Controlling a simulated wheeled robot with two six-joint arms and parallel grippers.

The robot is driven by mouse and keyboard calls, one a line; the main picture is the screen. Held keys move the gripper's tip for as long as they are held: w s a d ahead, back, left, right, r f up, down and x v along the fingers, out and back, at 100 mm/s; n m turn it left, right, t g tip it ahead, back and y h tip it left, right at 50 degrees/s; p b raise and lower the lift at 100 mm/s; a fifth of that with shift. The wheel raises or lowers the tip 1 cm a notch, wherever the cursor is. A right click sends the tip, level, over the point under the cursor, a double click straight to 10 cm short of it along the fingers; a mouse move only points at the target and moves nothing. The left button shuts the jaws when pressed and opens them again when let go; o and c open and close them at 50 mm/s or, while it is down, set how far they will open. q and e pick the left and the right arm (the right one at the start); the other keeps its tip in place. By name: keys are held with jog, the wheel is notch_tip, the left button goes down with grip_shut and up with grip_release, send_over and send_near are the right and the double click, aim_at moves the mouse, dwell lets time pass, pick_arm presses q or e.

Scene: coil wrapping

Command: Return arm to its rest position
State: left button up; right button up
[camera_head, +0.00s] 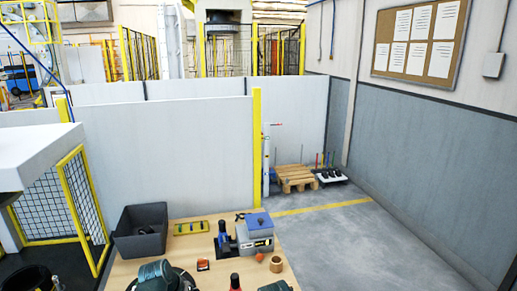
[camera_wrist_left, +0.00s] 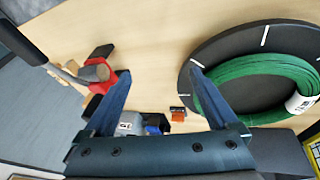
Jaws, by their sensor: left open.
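My left gripper (camera_wrist_left: 160,72) shows in the left wrist view, its two blue fingers spread wide with nothing between them. It is above the wooden table (camera_wrist_left: 155,50). A green coil (camera_wrist_left: 265,85) with a white label lies on a black disc (camera_wrist_left: 228,55) with white marks, right of the gripper.
On the table stand a black bin (camera_head: 141,230), a yellow-green tray (camera_head: 191,228), a grey-blue machine (camera_head: 255,232), and a tan roll (camera_head: 276,264). A small orange item (camera_head: 203,265) lies near the coil. White partitions (camera_head: 180,145) stand behind. Open floor (camera_head: 345,235) is at right.

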pick_arm(q)
jog(key=s+d+g, duration=0.1)
jog(key=s, duration=0.1)
jog(key=s+d+f+g+y, duration=0.1)
jog(key=s, duration=0.2)
jog(key=s+d+y, duration=0.1)
jog(key=s, duration=0.1)
jog(key=shift+s+d+f+m+g, duration=0.3)
jog(key=shift+d+f+g, duration=0.05)
jog(key=shift+g, duration=0.05)
jog(key=s+d+m+g+y, duration=0.1)
jog(key=s+d+m+y, duration=0.1)
jog(key=s+d, duration=0.4)
jog(key=d+m, duration=0.1)
jog(key=d, duration=0.3)
jog(key=shift+d+m, duration=0.3)
jog(key=shift+m, duration=0.1)
jog(key=shift+s+a, duration=0.1)
dwell(0.5)
